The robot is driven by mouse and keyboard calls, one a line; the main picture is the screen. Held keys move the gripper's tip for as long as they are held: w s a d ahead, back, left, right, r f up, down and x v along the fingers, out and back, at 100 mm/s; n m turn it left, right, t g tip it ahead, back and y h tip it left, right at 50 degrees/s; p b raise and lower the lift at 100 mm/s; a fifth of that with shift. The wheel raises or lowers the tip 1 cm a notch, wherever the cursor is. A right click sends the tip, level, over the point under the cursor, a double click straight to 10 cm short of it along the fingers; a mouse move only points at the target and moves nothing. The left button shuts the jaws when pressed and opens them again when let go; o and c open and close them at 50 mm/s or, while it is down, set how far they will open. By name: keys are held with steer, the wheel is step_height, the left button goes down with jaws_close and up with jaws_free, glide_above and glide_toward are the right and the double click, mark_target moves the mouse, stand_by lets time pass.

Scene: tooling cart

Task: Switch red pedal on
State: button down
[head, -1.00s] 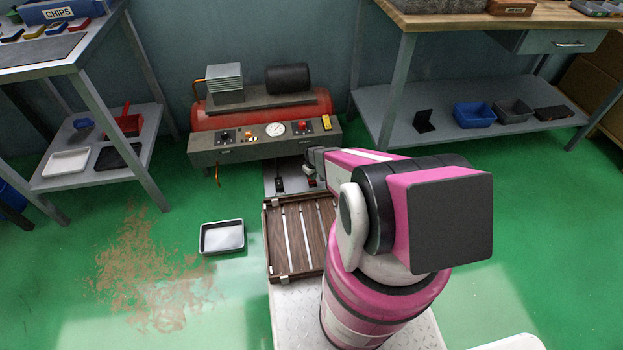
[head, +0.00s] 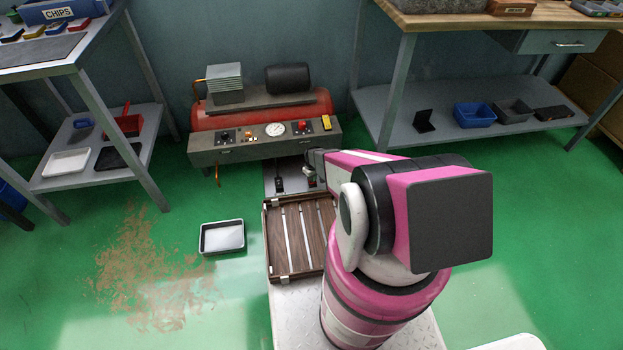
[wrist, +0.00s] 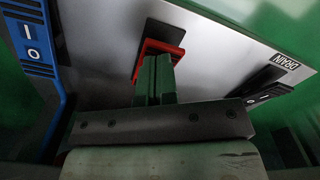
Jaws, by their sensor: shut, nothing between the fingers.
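The red pedal (wrist: 150,47) shows in the wrist view at the top middle, a red frame by a black slot on a grey metal plate (wrist: 100,50). My gripper (wrist: 157,62) is shut and empty, its green fingertips overlapping the red pedal's middle and hiding part of it. I cannot tell whether they touch it. In the head view, my gripper (head: 312,165) is low over the plate (head: 270,183) in front of the compressor, and I cannot make out the red pedal there. The pedal's on or off position is not clear.
A blue pedal (wrist: 35,62) marked I and O stands left in the wrist view. A black part lies beside the DRAIN label (wrist: 279,64) at right. In the head view, the compressor panel (head: 235,151) is just behind, and a slatted wooden platform (head: 290,240) is in front.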

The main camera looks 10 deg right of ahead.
steer(key=shift+f, duration=0.6)
stand_by(0.3)
steer(key=shift+r, duration=3.55)
steer(key=shift+r, duration=0.25)
steer(key=s+r+m, duration=0.2)
steer(key=s+r, duration=0.5)
steer(key=r, duration=0.7)
steer(key=s+r+m, duration=0.2)
steer(key=s+r, duration=0.5)
steer(key=r, duration=0.8)
steer(key=s+r+m, duration=0.2)
steer(key=s+r, duration=0.5)
steer(key=r, duration=0.7)
steer(key=shift+s+r, duration=0.15)
steer(key=shift+s, duration=0.05)
